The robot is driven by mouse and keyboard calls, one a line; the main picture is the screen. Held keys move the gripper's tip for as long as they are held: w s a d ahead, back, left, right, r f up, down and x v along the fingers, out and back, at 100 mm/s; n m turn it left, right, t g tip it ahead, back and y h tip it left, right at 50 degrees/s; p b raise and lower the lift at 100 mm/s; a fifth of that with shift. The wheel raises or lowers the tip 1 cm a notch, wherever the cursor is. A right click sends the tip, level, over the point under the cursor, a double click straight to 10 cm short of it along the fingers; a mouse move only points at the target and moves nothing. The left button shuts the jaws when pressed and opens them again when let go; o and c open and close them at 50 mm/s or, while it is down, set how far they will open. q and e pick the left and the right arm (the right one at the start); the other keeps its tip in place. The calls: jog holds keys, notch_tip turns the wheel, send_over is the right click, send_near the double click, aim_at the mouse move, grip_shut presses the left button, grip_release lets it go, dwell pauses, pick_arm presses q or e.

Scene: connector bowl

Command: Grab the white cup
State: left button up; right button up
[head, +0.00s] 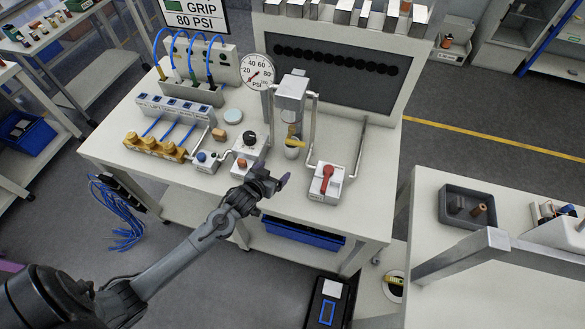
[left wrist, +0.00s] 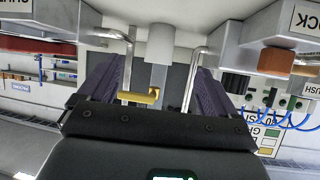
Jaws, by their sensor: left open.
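The white cup (head: 292,152) stands on the light bench under a metal dispenser column with a brass spout (head: 293,134). In the left wrist view, which looks upside down, the cup (left wrist: 161,45) shows in the gap between my fingers, with the brass spout (left wrist: 138,95) below it in the picture. My left gripper (head: 273,178) is open and empty over the front part of the bench, in front of the cup and apart from it. Its two dark fingers (left wrist: 152,76) point toward the cup. My right gripper is not in view.
A valve box with a red handle (head: 326,183) stands right of the cup. A box with a black knob (head: 249,150) stands to its left. Metal pipes (head: 314,120) flank the dispenser. A pressure gauge (head: 257,72) stands behind. The bench front (head: 283,207) is clear.

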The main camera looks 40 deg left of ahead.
aim_at(288, 150)
pick_arm(q)
jog(key=w, duration=0.1)
jog(key=w+a+b, duration=0.1)
jog(key=w+f+b, duration=0.1)
jog(key=shift+a+t, duration=0.3)
jog(key=shift+t, duration=0.1)
jog(key=shift+w+r+b, duration=0.15)
jog(key=shift+w+b, duration=0.25)
jog(key=shift+w, duration=0.1)
jog(key=shift+w+r+b, duration=0.15)
jog(key=shift+w+b, duration=0.2)
jog(key=shift+w, duration=0.15)
jog(key=x, duration=0.4)
jog(key=shift+w+r, duration=0.1)
jog(key=shift+r, duration=0.05)
jog(key=shift+b+x, duration=0.35)
jog(key=shift+x, duration=0.65)
jog(key=shift+r+b+x, duration=0.2)
jog(key=shift+b+x, duration=0.1)
jog(key=shift+x, duration=1.85)
jog(key=shift+w+a, duration=0.1)
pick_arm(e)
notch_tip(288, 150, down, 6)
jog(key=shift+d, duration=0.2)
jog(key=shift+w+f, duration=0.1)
pick_arm(q)
jog(key=c, duration=1.2)
